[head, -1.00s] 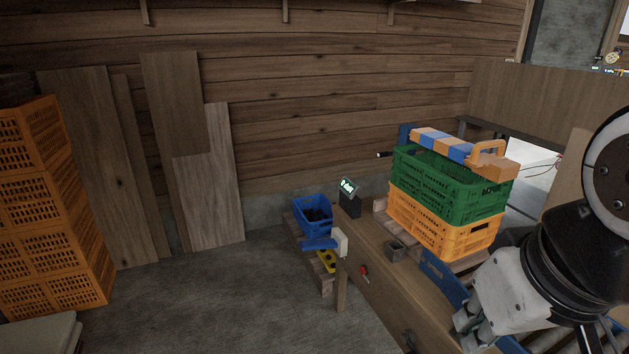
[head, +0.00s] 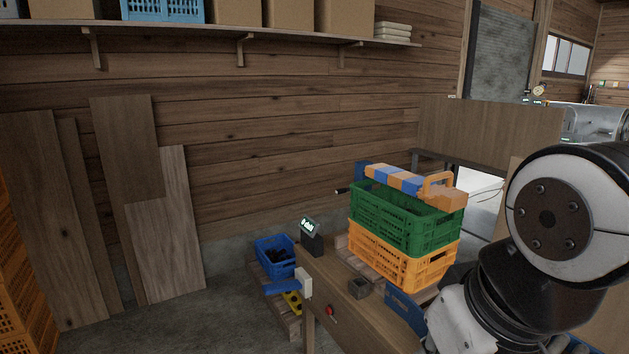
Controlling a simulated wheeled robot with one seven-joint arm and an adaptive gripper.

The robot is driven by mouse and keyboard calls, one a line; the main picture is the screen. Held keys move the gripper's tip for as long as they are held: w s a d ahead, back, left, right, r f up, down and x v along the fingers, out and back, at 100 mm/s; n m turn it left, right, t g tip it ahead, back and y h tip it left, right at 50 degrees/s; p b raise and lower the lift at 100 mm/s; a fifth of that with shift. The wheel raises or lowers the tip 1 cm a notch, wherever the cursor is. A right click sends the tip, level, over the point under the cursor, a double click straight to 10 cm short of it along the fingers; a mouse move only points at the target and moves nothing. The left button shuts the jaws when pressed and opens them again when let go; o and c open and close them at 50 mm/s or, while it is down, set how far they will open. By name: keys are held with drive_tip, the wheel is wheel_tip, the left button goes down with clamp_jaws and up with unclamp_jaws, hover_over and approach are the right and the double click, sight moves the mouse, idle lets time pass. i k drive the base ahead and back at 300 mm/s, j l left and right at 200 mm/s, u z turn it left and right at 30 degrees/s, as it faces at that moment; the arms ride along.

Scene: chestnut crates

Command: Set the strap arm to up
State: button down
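The strap arm (head: 397,180), striped orange and blue, lies roughly level across the top of the green crate (head: 405,227). It runs from a blue post (head: 361,170) at the back left to an orange block at its right end. An orange loop handle (head: 437,182) rises near that end. The green crate sits on an orange-yellow crate (head: 405,268). My gripper (head: 447,325) is at the lower right, in front of and below the crates and apart from the strap arm.
The crates stand on a wooden bench (head: 345,292) with a small display (head: 311,238), a red knob (head: 331,311) and a small grey box (head: 359,288). A blue bin (head: 275,256) stands left of it. Boards (head: 130,200) lean on the wall.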

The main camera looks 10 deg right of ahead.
sight(447, 198)
drive_tip(key=i+j+z, duration=0.1)
drive_tip(key=i+j, duration=0.25)
drive_tip(key=i, duration=0.15)
drive_tip(key=i+j, duration=0.4)
drive_tip(key=i, duration=0.15)
drive_tip(key=l+z, duration=0.05)
